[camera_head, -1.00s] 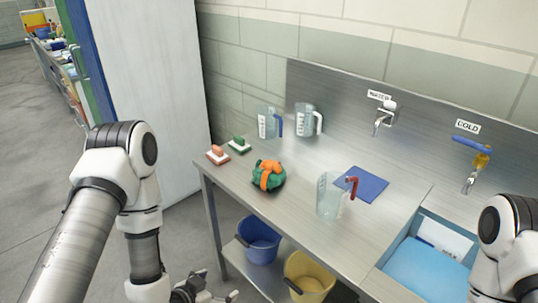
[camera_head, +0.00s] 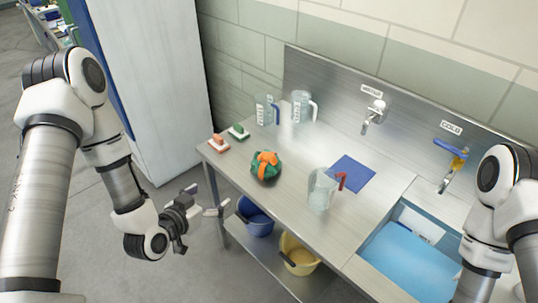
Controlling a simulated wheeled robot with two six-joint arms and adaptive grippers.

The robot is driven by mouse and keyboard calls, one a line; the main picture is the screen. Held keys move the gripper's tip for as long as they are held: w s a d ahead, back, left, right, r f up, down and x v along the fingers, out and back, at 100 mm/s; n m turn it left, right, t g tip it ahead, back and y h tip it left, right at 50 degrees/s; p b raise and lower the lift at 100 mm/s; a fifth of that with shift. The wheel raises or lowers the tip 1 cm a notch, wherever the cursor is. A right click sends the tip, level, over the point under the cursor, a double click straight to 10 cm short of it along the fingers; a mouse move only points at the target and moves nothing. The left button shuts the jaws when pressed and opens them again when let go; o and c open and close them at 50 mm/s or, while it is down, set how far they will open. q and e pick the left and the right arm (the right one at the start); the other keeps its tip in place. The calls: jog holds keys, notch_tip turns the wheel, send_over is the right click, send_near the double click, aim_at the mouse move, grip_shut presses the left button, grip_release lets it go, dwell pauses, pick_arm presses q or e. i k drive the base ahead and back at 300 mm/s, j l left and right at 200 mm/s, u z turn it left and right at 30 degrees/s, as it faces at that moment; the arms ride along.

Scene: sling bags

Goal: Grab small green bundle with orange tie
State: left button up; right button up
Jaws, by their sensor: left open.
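A small green bundle with an orange tie (camera_head: 265,166) sits on the left part of the steel counter (camera_head: 290,194), near its front edge. My left gripper (camera_head: 213,208) is open and empty, off the counter's left front corner, to the left of and below the bundle in the picture. It is apart from the bundle. My right arm shows at the right edge, but its gripper is out of the picture.
Red (camera_head: 218,143) and green (camera_head: 239,131) brushes lie left of the bundle. Two jugs (camera_head: 301,106) stand behind. Blue (camera_head: 256,219) and yellow (camera_head: 298,256) buckets sit on the shelf below.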

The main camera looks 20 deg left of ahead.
aim_at(266, 164)
jog(key=i+l, duration=0.15)
jog(key=i, duration=0.3)
jog(key=i+l, duration=0.1)
jog(key=i, duration=0.3)
